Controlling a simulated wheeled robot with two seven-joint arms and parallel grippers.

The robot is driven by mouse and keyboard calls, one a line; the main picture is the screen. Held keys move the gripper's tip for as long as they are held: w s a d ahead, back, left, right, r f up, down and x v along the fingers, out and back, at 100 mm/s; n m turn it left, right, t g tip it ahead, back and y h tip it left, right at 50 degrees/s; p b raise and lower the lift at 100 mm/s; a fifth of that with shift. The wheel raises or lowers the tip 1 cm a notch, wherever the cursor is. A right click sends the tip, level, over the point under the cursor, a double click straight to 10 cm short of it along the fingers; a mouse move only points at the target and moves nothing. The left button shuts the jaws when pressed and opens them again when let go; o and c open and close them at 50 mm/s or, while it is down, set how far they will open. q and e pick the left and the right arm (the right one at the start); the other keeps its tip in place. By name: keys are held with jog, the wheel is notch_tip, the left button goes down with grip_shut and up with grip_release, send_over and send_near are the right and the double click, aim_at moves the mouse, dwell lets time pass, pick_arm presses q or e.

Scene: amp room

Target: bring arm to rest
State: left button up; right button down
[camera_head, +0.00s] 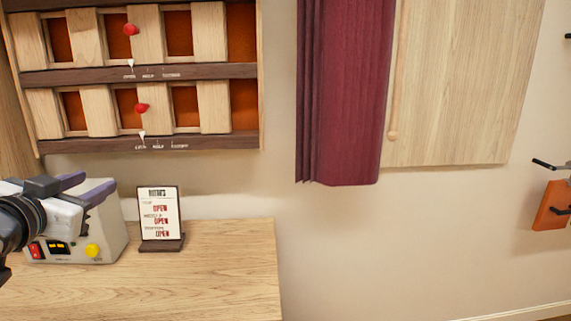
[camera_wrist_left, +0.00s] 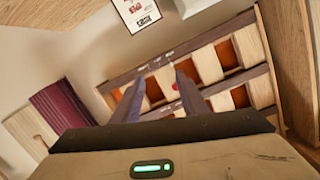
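My left gripper (camera_head: 100,180) comes in from the left edge in the head view, above the wooden desk and in front of a grey box with buttons. Its two fingers are apart with nothing between them. In the left wrist view the fingers (camera_wrist_left: 159,76) also stand apart and empty, with the slatted wall panel (camera_wrist_left: 205,72) beyond them. In the head view this panel (camera_head: 140,73) hangs above the gripper, with two rows of wooden slats, orange openings and two red knobs. The gripper appears clear of the panel. My right gripper is not in view.
The grey box (camera_head: 104,236) has a yellow button and a red switch. A dark red curtain (camera_head: 345,90) and a wooden board (camera_head: 465,80) hang right. Bare wall lies below them.

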pick_arm(q)
jog(key=s+d+f+g, duration=0.2)
jog(key=s+d+f, duration=0.1)
jog(key=f, duration=0.5)
jog(key=s+d+f+g+h, duration=0.1)
jog(key=s+d+f+g, duration=0.2)
jog(key=f, duration=0.6)
jog(key=s+d+f+g, duration=0.1)
jog(key=s+d+f, duration=0.25)
jog(key=f, duration=0.45)
jog(key=s+d+f+g+h, duration=0.1)
jog(key=s+d+f+g, duration=0.25)
jog(key=s+f, duration=0.6)
jog(key=s+d+f+g+h, duration=0.1)
jog(key=s+d+f+g, duration=0.35)
jog(key=s, duration=0.75)
jog(key=w+d+f+t+h+p, duration=0.1)
jog(key=w+d+f+t, duration=0.3)
jog(key=f, duration=0.6)
jog(key=d+t, duration=0.2)
jog(key=shift+w+d+t+h, duration=0.2)
jog(key=shift+t+h, duration=0.1)
jog(key=shift+h, duration=0.1)
